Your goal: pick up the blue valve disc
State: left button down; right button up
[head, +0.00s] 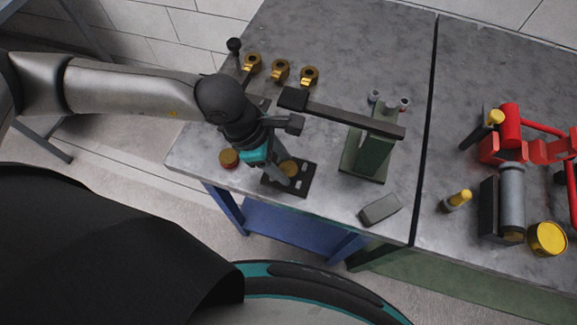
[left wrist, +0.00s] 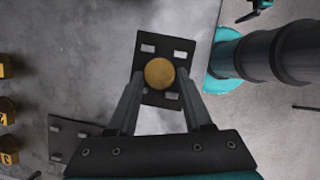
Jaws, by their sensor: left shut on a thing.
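A round disc with a gold top (head: 290,168) is at a black slotted plate (head: 303,185) near the front left of the grey table. No blue shows on it; its side is mostly hidden. It also shows in the left wrist view (left wrist: 159,73), between the fingertips. My left gripper (head: 284,171) points down and is shut on this disc. I cannot tell whether the disc rests on the plate or is just above it. A second disc, red-sided with a gold top (head: 229,158), stands left of the gripper. My right gripper is not in view.
Several brass fittings (head: 280,72) stand behind the gripper. A green stand (head: 373,155) with a dark bar (head: 355,119) is close on the right. A grey block (head: 380,209) lies at the front edge. Red and yellow parts (head: 510,125) fill the right table.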

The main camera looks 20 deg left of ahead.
aim_at(283, 167)
pick_arm(q)
jog(key=shift+r, duration=0.15)
notch_tip(283, 167, up, 20)
jog(key=p, duration=0.2)
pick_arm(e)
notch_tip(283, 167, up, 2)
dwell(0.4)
